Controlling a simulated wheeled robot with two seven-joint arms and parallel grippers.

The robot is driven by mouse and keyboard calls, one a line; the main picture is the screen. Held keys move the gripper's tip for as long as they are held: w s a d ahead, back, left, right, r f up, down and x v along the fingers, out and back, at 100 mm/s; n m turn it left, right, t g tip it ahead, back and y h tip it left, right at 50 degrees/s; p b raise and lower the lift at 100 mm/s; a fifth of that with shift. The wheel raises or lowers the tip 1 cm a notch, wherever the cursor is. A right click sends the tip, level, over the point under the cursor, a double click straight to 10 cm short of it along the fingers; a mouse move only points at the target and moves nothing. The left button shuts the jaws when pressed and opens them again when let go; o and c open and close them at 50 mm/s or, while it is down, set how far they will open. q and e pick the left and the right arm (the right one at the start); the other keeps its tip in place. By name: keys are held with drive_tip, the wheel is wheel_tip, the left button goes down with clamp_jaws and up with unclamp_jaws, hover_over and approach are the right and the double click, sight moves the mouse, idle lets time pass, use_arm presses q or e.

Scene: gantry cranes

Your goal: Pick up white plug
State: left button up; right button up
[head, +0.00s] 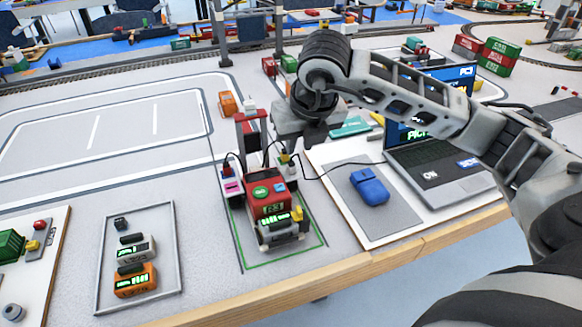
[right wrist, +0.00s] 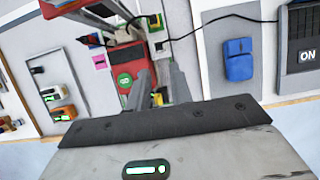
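A small white plug (right wrist: 163,46) at the end of a black cable shows in the right wrist view, at the block beside the red crane unit (right wrist: 128,62). In the head view the cable ends near the yellow-topped connector (head: 285,159), partly under my gripper; the plug's exact outline is too small to tell. My right gripper (head: 298,135) hangs just behind and above the red unit. In the right wrist view its two fingers (right wrist: 158,88) are apart with nothing clearly between them, just short of the plug. My left gripper is not in view.
A laptop (head: 440,165) and a blue mouse (head: 369,186) on a grey mat lie to the right. A tray (head: 178,230) with small display modules lies at left. Another cabled block (head: 231,183) stands left of the red unit. The wooden table edge (head: 400,252) runs along the front.

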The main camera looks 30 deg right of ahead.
sight(292, 163)
drive_tip(key=x, duration=0.6)
drive_tip(key=p+x, duration=0.1)
drive_tip(key=x, duration=0.2)
drive_tip(key=shift+w, duration=0.35)
clamp_jaws()
